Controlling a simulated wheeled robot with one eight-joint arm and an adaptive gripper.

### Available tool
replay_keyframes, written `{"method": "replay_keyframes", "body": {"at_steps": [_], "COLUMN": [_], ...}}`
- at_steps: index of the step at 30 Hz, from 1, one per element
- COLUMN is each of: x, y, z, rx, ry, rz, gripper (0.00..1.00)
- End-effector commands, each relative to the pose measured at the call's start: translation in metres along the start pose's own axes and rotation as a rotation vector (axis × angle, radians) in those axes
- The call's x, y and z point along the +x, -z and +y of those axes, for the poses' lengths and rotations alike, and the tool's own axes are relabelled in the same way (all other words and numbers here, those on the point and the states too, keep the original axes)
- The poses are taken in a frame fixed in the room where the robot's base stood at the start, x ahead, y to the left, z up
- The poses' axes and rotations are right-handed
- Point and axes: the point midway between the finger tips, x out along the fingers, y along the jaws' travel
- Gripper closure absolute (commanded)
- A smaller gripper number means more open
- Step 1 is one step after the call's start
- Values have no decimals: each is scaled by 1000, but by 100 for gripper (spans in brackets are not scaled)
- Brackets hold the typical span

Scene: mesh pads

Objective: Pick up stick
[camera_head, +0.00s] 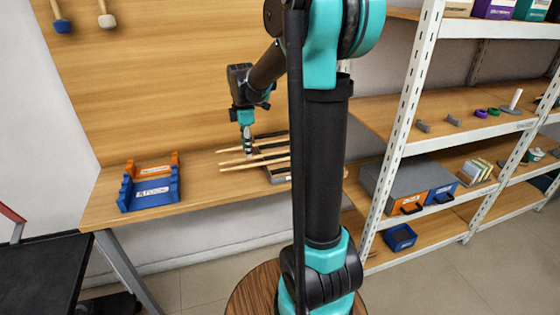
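Several thin light wooden sticks (255,163) lie side by side across a dark grey holder (278,176) on the wooden workbench. Their left ends stick out past the holder, and my arm hides part of their right side. My gripper (247,150) points down at the left part of the sticks, close above or among them. Its fingers are too small to tell whether they are open or shut, or whether they touch a stick.
A blue bin (150,192) with an orange one behind it stands on the workbench (205,198) to the left. White metal shelving (402,120) with boxes stands at the right. Two mallet-like tools hang on the wooden back panel. The bench between bin and sticks is clear.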

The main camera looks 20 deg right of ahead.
Motion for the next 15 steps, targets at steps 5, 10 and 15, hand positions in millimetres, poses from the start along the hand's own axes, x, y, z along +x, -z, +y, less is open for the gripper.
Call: {"method": "replay_keyframes", "body": {"at_steps": [5,10,15], "x": [10,33,53], "y": [0,0,0], "z": [0,0,0], "rx": [0,1,1], "ry": [0,0,0], "rz": [0,0,0], "gripper": [63,63,63]}}
